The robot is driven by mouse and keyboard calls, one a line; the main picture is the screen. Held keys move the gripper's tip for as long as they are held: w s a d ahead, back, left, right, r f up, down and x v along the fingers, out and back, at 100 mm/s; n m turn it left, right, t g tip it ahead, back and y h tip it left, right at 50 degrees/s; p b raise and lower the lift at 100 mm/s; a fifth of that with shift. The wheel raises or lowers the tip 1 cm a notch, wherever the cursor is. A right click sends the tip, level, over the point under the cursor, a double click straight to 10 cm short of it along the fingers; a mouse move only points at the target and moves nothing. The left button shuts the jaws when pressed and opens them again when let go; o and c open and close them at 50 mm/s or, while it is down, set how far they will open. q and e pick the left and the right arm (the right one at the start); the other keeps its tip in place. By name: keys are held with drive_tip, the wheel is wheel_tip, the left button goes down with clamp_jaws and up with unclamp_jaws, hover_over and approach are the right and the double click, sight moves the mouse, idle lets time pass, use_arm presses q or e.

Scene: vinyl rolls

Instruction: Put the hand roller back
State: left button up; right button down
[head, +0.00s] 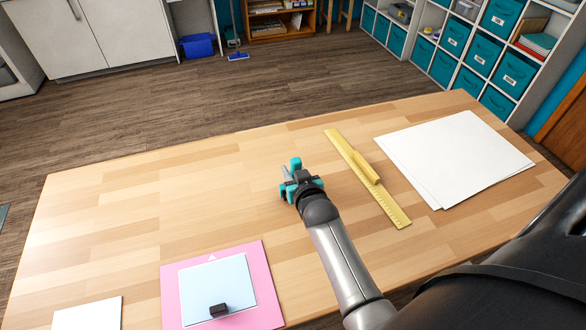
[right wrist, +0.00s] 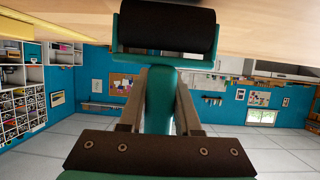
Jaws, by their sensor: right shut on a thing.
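The hand roller (head: 295,163) has a teal handle and frame and a black cylinder. My right gripper (head: 302,186) is shut on its handle, over the middle of the wooden table (head: 120,190). In the right wrist view the handle (right wrist: 160,102) runs between the two fingers (right wrist: 160,120). The black cylinder (right wrist: 165,30) is at the top of that view, close to the tabletop. I cannot tell whether it touches the table. My left gripper is not in view.
A yellow ruler (head: 391,204) with a raised grip lies right of my gripper, with white sheets (head: 455,155) beyond it. A pink mat (head: 172,290) with a light blue sheet (head: 215,280) and a small dark block (head: 219,310) lies front left. The table's left and back areas are clear.

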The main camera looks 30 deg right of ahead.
drive_tip(key=shift+f, duration=0.1)
idle(0.4)
unclamp_jaws()
idle(0.8)
drive_tip(key=shift+s, duration=0.1)
drive_tip(key=shift+s+a+p, duration=0.2)
drive_tip(key=shift+s+p, duration=0.3)
drive_tip(key=shift+s, duration=0.2)
drive_tip(key=shift+s+a+p, duration=0.2)
drive_tip(key=shift+s+p, duration=0.35)
drive_tip(key=shift+s, duration=0.2)
drive_tip(key=shift+s+a+p, duration=0.2)
drive_tip(key=shift+s+p, duration=0.3)
drive_tip(key=shift+s, duration=0.2)
drive_tip(key=shift+s+a+p, duration=0.2)
drive_tip(key=shift+s+p, duration=0.15)
drive_tip(key=shift+s, duration=0.35)
drive_tip(key=shift+s+a+p, duration=0.2)
drive_tip(key=shift+s+p, duration=0.15)
drive_tip(key=shift+s, duration=0.35)
drive_tip(key=shift+s+a+p, duration=0.2)
drive_tip(key=shift+s+p, duration=0.15)
drive_tip(key=shift+s, duration=0.35)
drive_tip(key=shift+f, duration=0.1)
